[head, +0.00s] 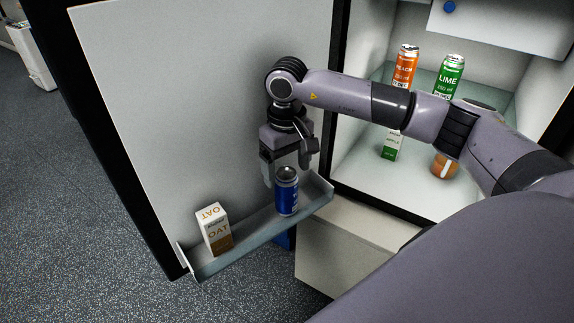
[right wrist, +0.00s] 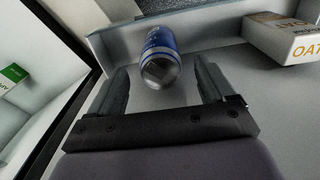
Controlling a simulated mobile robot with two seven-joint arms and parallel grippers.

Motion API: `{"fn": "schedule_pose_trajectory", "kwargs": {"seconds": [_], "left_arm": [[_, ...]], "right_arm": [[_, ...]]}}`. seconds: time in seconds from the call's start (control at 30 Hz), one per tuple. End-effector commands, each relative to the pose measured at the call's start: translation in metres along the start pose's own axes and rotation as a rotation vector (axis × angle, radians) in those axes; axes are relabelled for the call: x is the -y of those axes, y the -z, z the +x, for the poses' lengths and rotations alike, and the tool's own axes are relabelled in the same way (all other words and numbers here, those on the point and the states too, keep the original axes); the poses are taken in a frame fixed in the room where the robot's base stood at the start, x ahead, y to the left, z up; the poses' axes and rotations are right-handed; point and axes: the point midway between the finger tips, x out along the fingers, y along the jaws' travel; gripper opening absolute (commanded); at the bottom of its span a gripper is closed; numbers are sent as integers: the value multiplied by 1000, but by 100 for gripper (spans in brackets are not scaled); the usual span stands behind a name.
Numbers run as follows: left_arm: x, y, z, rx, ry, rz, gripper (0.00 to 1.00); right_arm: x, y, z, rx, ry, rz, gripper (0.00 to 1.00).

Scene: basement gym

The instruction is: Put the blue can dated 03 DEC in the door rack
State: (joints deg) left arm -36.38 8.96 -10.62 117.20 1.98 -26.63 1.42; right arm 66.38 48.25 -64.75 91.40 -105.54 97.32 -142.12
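A blue can (head: 287,194) stands upright in the door rack (head: 245,245), at the rack's right end. I cannot read a date on it. My right gripper (head: 287,168) is just above and behind the can, its fingers apart. In the right wrist view the blue can (right wrist: 160,45) shows between and past the open fingertips, its end facing the camera; I see a gap on both sides of it. My left gripper is not in view.
An oat carton (head: 214,230) stands at the left in the rack. Inside the fridge are an orange peach can (head: 404,67), a green lime can (head: 449,77), an apple carton (head: 390,147) and an orange-brown jar (head: 445,166). The open door panel (head: 180,110) is behind my gripper.

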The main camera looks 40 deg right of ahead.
Motion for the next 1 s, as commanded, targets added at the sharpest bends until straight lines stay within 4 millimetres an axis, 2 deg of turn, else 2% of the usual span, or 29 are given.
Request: {"fn": "schedule_pose_trajectory", "kwargs": {"seconds": [0.4,0.53,0.7,0.83,1.0], "left_arm": [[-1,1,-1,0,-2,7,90],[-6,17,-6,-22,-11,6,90],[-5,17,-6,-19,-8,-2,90],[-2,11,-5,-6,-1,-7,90],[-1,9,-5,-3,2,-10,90]], "right_arm": [[0,0,0,2,-1,0,82],[0,1,-25,-4,-1,1,82],[0,1,-54,-3,0,0,82],[0,0,-67,-1,0,0,82],[0,0,-72,0,0,0,82]]}}
